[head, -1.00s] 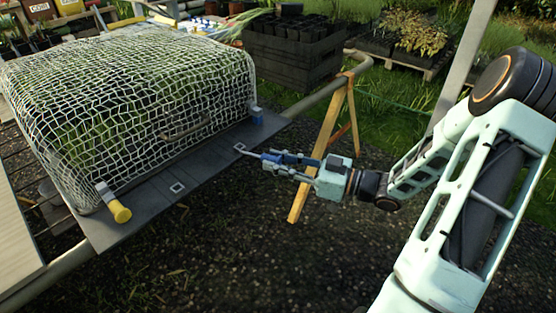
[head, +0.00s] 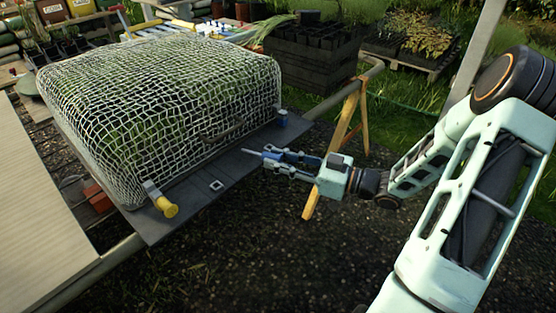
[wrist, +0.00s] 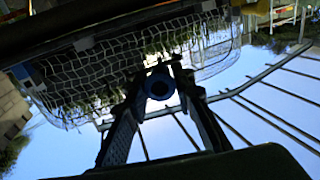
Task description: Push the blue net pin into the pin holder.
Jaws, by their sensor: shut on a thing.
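The blue net pin (head: 273,156) is between the fingers of my gripper (head: 276,160) in the head view. Its thin pale tip points left over the dark grey board (head: 190,200). In the wrist view its round blue end (wrist: 160,86) shows between the fingertips (wrist: 160,78). My gripper is shut on it. A pale square socket (head: 216,185) on the board lies to the lower left of the tip, clearly apart from it. I cannot tell which part is the pin holder; the board behind the pin and fingers is partly hidden.
A white net (head: 165,105) covers a rounded frame behind the board. A yellow-handled pin (head: 166,207) sits at its near corner, and a blue piece (head: 282,118) at its right corner. A wooden trestle leg (head: 347,125) stands behind my gripper. The ground in front is clear.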

